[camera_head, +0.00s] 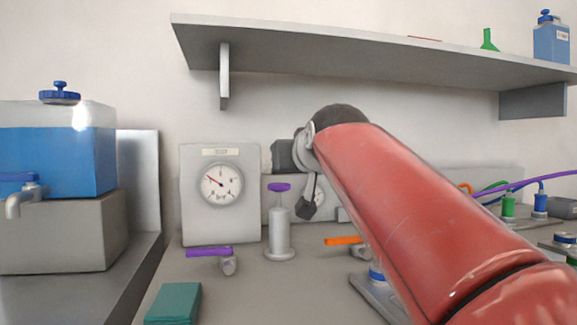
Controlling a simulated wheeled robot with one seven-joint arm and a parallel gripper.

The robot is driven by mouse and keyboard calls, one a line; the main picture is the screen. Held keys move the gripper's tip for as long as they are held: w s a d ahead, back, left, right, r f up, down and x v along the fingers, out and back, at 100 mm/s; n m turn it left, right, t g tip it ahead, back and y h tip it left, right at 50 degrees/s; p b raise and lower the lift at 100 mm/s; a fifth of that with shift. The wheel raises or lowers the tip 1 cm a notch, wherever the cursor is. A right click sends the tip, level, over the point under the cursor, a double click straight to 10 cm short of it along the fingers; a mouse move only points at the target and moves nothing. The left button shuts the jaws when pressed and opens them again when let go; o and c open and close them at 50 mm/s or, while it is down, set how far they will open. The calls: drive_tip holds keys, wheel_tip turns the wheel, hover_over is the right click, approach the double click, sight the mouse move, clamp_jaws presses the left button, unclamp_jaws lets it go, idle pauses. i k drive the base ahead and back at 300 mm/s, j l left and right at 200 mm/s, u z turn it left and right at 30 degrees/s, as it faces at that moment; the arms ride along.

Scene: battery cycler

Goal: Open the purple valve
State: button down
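A purple lever handle (209,252) sits on a small grey valve body (229,265) at the foot of the gauge box, at the lower left of centre. The handle lies level and points left from the body. A second purple part, a T-shaped knob (279,187), tops a grey upright cylinder (279,235) to the right. My gripper (309,209) is partly hidden at the end of my red arm, right of the cylinder in the picture. It appears apart from the purple lever. Its finger opening cannot be made out.
A gauge box (190,215) stands behind the purple lever. An orange lever (343,240) is to the right, partly near my arm. A teal block (174,303) lies in front. A blue tank (80,165) stands left, a shelf (350,50) hangs above.

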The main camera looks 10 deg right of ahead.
sight(208, 251)
drive_tip(key=k, duration=1)
